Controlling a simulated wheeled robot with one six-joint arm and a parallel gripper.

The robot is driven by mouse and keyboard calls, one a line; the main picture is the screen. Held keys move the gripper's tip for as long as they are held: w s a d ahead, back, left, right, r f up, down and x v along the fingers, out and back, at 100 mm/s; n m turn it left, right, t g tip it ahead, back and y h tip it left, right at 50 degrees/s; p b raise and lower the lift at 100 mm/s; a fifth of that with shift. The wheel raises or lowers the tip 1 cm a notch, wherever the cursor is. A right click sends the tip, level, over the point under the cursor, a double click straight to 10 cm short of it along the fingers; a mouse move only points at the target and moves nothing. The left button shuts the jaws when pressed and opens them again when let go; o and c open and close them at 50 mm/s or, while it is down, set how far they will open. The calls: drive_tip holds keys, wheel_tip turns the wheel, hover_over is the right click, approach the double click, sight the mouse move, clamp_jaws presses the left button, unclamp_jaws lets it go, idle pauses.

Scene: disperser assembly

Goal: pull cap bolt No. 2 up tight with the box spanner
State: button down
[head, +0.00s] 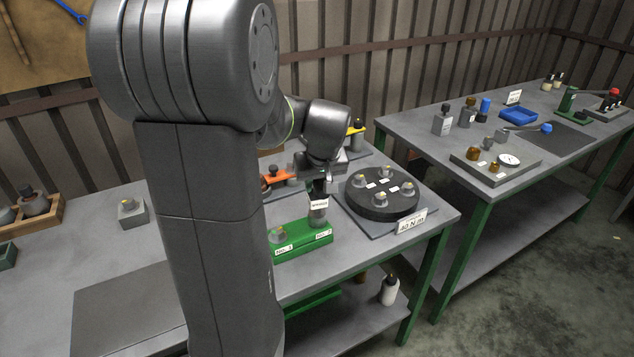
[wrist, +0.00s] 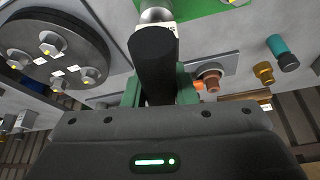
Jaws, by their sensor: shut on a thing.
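My gripper (head: 322,176) is shut on the black handle of the box spanner (head: 318,212); the handle also shows between my green fingers in the wrist view (wrist: 152,58). The spanner hangs upright, with its grey metal socket (wrist: 157,14) at the right end of a green block (head: 300,241). I cannot tell whether the socket touches the block or covers a bolt there. A grey, yellow-topped bolt (head: 278,235) stands at the block's left end. Two small labels on the block's front are hard to read. A black round cap (head: 383,211) carries several similar bolts; their number labels are unreadable.
A sign reading 40 N m (head: 411,221) stands before the cap, near the bench's right edge. An orange tool (head: 279,178) lies behind the block. A dark mat (head: 130,312) covers the front left. A second bench (head: 400,131) with bottles and a gauge stands right, across a gap.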

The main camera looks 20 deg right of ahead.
drive_tip(key=shift+m+h, duration=0.4)
drive_tip(key=shift+m, duration=0.5)
drive_tip(key=shift+n, duration=0.3)
drive_tip(key=shift+r, duration=0.2)
